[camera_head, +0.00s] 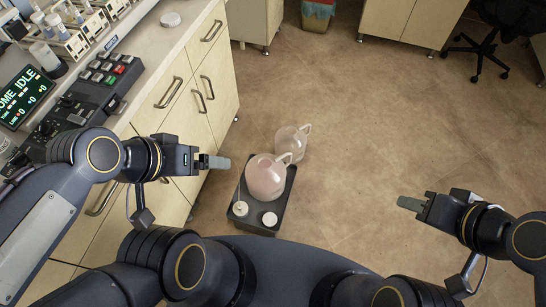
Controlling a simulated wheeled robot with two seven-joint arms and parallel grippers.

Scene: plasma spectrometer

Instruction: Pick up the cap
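A round white cap (171,19) with a ridged edge lies on the bench top at the upper left. Another white round cap-like piece (269,219) is on the front of the dark tray on the floor, and a third white round piece (239,209) with a thin tube is beside it. Which one is the task's cap is not clear. My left gripper (222,163) is over the floor, left of the tray, apart from these pieces. My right gripper (408,204) is over bare floor at the right. Each gripper's fingers overlap in this view, so their opening is hidden.
The dark tray (241,222) holds a pinkish jug (265,178); a clear jug (292,143) stands behind it. The bench cabinets (183,90) with handles bound the left side. A control panel (105,84) and bottle racks occupy the bench.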

